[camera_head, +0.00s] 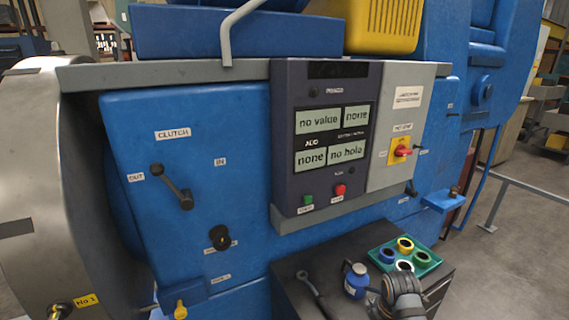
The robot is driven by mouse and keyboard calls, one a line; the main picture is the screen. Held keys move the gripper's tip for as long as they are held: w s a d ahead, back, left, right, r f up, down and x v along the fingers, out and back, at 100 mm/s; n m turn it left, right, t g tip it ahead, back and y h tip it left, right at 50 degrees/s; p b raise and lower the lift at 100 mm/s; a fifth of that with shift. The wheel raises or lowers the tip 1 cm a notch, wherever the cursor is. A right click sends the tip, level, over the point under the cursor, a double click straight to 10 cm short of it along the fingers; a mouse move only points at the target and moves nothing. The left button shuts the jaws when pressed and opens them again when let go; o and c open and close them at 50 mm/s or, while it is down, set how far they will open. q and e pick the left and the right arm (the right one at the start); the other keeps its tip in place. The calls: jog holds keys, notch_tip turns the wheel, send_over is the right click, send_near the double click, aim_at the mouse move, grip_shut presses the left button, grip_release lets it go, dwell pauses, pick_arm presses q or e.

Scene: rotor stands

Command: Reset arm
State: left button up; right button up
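The blue machine (120,120) fills the middle of the view. On its front a dark clutch lever (175,188) slants down to the right between the OUT and IN labels. A dark control panel (290,160) carries a display (331,136) reading "no value", "none", "none" and "no hole". Below the display are a green button (308,199) and a red button (340,189).
A large grey drum (40,190) stands at left.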

jog(key=s+a+m+t, duration=0.2)
jog(key=s+m+t, duration=0.1)
jog(key=s+m, duration=1.6)
notch_tip(320, 180, down, 34)
jog(key=s+d+f+g+b, duration=0.1)
jog(key=s+d+g+b, duration=0.15)
jog(key=b, duration=0.55)
pick_arm(q)
notch_tip(320, 180, down, 13)
jog(key=s+b, duration=0.1)
jog(key=b, duration=0.4)
jog(key=shift+s+f, duration=0.15)
jog(key=shift+s, duration=0.2)
pick_arm(e)
jog(key=s+d+f+m, duration=0.1)
jog(key=s+f, duration=1.6)
jog(key=f, duration=0.3)
jog(key=shift+s+d, duration=0.15)
jog(key=shift+s, duration=0.1)
jog(key=shift+g, duration=0.25)
